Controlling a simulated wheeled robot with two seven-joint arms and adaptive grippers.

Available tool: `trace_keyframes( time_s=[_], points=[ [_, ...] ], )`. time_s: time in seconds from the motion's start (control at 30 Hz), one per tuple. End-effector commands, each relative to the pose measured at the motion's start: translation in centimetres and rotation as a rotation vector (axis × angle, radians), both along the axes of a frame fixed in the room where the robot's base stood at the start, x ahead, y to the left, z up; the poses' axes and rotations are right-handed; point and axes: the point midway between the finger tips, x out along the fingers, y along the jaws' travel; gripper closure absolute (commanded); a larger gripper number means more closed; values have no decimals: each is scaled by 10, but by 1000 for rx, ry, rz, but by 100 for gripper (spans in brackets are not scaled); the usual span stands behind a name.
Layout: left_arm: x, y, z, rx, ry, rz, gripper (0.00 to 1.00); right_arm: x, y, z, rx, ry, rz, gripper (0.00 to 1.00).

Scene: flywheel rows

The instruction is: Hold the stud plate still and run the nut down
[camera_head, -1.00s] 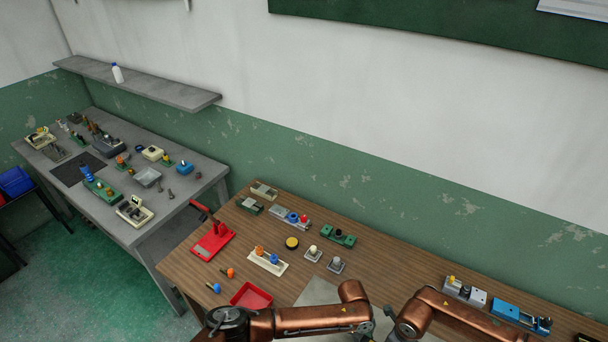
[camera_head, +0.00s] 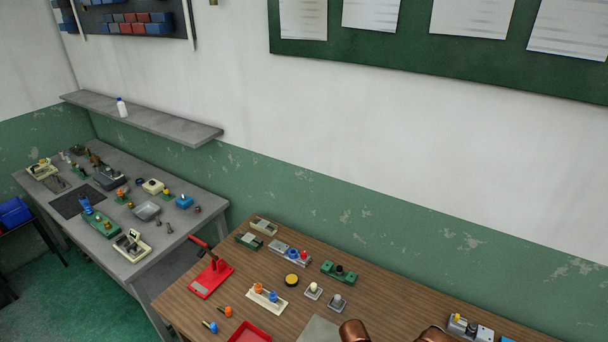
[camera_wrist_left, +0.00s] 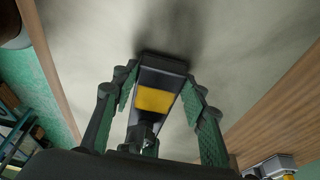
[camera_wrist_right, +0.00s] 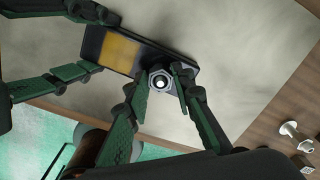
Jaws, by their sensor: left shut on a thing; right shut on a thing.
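The stud plate (camera_wrist_left: 172,74) is a dark flat bar with a yellow patch, over the pale grey mat. In the left wrist view my left gripper (camera_wrist_left: 160,92) has its green-padded fingers on both sides of the plate, shut on it. The plate (camera_wrist_right: 150,52) also shows in the right wrist view, with the left gripper's fingers at its left part. A grey hex nut (camera_wrist_right: 160,82) is around the stud's bright end at the plate's near end. My right gripper (camera_wrist_right: 161,86) is shut on the nut, one finger on each side. How far down the nut sits cannot be told.
The pale mat (camera_head: 312,331) lies on the wooden bench (camera_head: 385,306). Behind are a red tray (camera_head: 250,332), a red stand (camera_head: 211,278), a cream block (camera_head: 265,297) and a green block (camera_head: 339,272). A grey table (camera_head: 150,190) stands left, crowded with parts.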

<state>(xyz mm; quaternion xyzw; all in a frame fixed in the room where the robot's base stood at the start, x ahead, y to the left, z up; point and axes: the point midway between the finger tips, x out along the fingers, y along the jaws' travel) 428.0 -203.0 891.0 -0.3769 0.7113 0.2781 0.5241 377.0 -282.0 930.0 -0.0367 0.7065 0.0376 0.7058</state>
Motion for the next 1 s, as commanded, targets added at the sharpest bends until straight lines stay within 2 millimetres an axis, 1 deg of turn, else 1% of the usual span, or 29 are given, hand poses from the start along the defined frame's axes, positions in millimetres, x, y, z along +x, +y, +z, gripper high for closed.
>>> trace_keyframes(
  time_s=[0.1,0.2,0.3,0.57,0.63,0.9,1.0],
  points=[
    [-1,1,-1,2,2,-2,89,1,-1,0,-2,-4,-161,99],
    [-1,1,-1,3,1,-2,89,1,-2,0,-3,-3,-257,99],
    [-1,1,-1,3,1,-1,89,1,-2,0,-3,-3,-295,99],
    [0,1,-1,3,1,-1,89,1,-2,0,-3,-3,-301,99],
    [0,1,-1,3,1,-1,89,1,-2,0,-2,-3,-339,99],
    [0,2,-1,4,1,-1,89,0,-2,0,-2,-2,-674,99],
    [0,2,-1,4,1,0,89,0,-2,0,-1,-2,-730,99]
  ],
)
